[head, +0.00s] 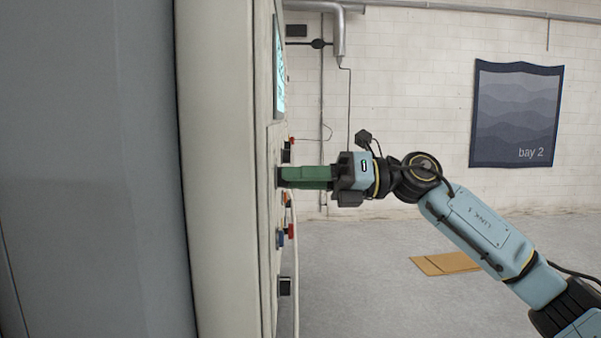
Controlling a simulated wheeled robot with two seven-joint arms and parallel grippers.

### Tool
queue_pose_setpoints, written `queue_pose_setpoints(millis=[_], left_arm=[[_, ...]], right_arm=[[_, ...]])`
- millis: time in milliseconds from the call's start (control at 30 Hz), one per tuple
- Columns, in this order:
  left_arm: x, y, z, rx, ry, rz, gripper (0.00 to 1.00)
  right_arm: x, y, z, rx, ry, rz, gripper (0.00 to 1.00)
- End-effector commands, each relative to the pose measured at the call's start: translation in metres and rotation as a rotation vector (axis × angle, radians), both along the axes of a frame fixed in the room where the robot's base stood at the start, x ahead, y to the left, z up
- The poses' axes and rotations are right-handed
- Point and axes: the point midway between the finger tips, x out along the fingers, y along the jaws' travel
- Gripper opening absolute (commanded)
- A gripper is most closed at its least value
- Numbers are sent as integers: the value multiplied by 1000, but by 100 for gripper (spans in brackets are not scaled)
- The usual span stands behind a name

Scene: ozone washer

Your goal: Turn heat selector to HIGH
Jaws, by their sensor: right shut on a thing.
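The washer's control panel (266,190) is seen almost edge-on, its face turned to the right. My right gripper (284,177) reaches in from the right with its green fingers level and their dark tips at the panel face. It is shut on a knob there, which I take to be the heat selector. The fingers hide nearly all of the knob, so its pointer and the HIGH mark cannot be read. My left gripper is out of view.
A lit screen (280,68) is higher on the panel. Red and blue controls (285,235) and a black one (285,286) stick out below my gripper. A cardboard sheet (446,263) lies on the floor. The floor right of the panel is otherwise open.

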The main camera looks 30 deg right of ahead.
Motion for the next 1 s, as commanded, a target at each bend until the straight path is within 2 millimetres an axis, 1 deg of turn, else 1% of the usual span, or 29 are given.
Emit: queue_pose_setpoints(millis=[233, 633, 667, 800, 1000], left_arm=[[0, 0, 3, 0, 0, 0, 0], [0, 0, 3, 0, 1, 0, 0], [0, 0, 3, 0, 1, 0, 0], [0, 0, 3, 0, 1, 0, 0], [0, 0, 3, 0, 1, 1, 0]], right_arm=[[0, 0, 0, 28, 45, 0, 7], [0, 0, 0, 32, 50, 0, 7], [0, 0, 0, 32, 50, 0, 33], [0, 0, 0, 31, 49, 0, 51], [0, 0, 0, 31, 48, 0, 52]])
